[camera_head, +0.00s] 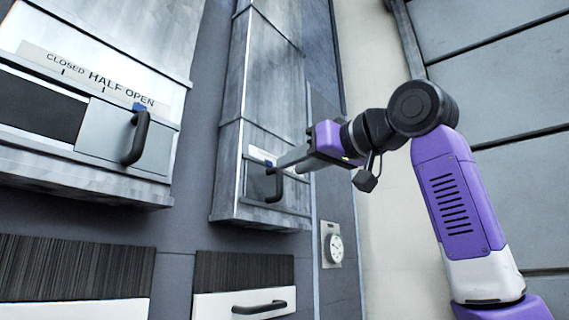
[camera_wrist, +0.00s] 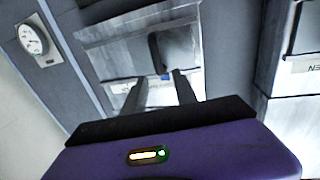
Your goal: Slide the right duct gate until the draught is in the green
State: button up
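The right duct gate (camera_head: 262,184) is a small grey plate low on the narrow right duct, with a dark upright bar handle (camera_head: 275,184). The handle also shows in the wrist view (camera_wrist: 156,54), just beyond and roughly between my fingertips. My gripper (camera_head: 284,163) is at the front of this gate, close to the handle's top. In the wrist view my gripper (camera_wrist: 159,77) has its two fingers apart with nothing held. I cannot tell whether they touch the handle. A round dial gauge (camera_head: 335,248) hangs right of the duct; its needle and colours are too small to read.
The wider left duct (camera_head: 100,35) carries its own gate (camera_head: 105,135) with a black handle, below a scale reading CLOSED, HALF, OPEN. Drawer fronts (camera_head: 245,305) lie below. A large grey panelled wall (camera_head: 500,90) stands at the right. Space in front of the gauge looks clear.

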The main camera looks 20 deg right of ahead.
aim_at(274, 184)
jog(key=shift+p+x, duration=0.6)
jog(key=shift+x, duration=1.45)
grip_shut()
